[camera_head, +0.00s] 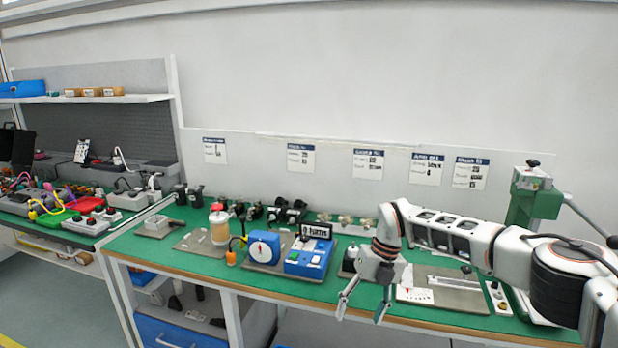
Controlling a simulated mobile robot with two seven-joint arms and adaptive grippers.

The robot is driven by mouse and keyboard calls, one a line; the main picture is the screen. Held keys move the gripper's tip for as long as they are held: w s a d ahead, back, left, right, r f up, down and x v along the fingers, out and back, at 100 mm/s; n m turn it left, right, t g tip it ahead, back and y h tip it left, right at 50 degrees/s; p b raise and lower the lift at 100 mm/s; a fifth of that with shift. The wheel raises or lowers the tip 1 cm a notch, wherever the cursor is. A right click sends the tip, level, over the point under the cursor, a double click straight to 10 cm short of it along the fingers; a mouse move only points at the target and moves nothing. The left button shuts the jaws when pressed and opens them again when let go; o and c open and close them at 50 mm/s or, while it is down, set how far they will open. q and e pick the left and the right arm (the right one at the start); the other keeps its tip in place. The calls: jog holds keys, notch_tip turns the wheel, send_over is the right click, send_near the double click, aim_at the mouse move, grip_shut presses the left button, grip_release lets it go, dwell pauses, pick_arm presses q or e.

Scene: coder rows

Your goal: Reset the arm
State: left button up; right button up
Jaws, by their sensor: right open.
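My right arm (465,235) reaches in from the right over the green workbench (180,262). My right gripper (362,306) hangs near the bench's front edge. Its two fingers point down and are spread apart, with nothing between them. It is in front of a small dark-topped device (350,259) and to the right of a blue box with buttons (307,259). The wrist hides part of the bench behind it. My left arm and gripper do not show.
A blue device with a round white dial (263,250) and an orange-white bottle (219,226) stand left of the gripper. A metal plate fixture (445,290) lies to its right. A green press (533,198) stands at the back right. Another cluttered bench is at far left.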

jog(key=s+a+f+g+y, duration=0.1)
jog(key=s+a+f+y, duration=0.2)
jog(key=s+a, duration=0.55)
jog(key=s+a+f+g+y, duration=0.1)
jog(key=s+a+f+y, duration=0.35)
jog(key=a, duration=0.65)
jog(key=s+a+r+m+t+y, duration=0.4)
jog(key=s+a+r+m+y, duration=0.35)
jog(key=a, duration=0.25)
jog(key=w+d+f+m+t+h, duration=0.1)
jog(key=d+f+m+t+h, duration=0.35)
jog(key=d+m+t, duration=0.35)
jog(key=w+d+f+m+t+h, duration=0.1)
jog(key=d+f+m+t+h, duration=0.4)
jog(key=d+m, duration=0.55)
jog(key=s+d+f+m+g+h, duration=0.1)
jog(key=s+d+f+m+h, duration=0.2)
jog(key=s+d+f, duration=0.3)
jog(key=s+d+f+m+g+h, duration=0.2)
jog(key=s+d+f, duration=0.5)
jog(key=d, duration=0.5)
jog(key=shift+s+d+m+h, duration=0.3)
jog(key=shift+s+m+h, duration=0.25)
jog(key=shift+m, duration=0.45)
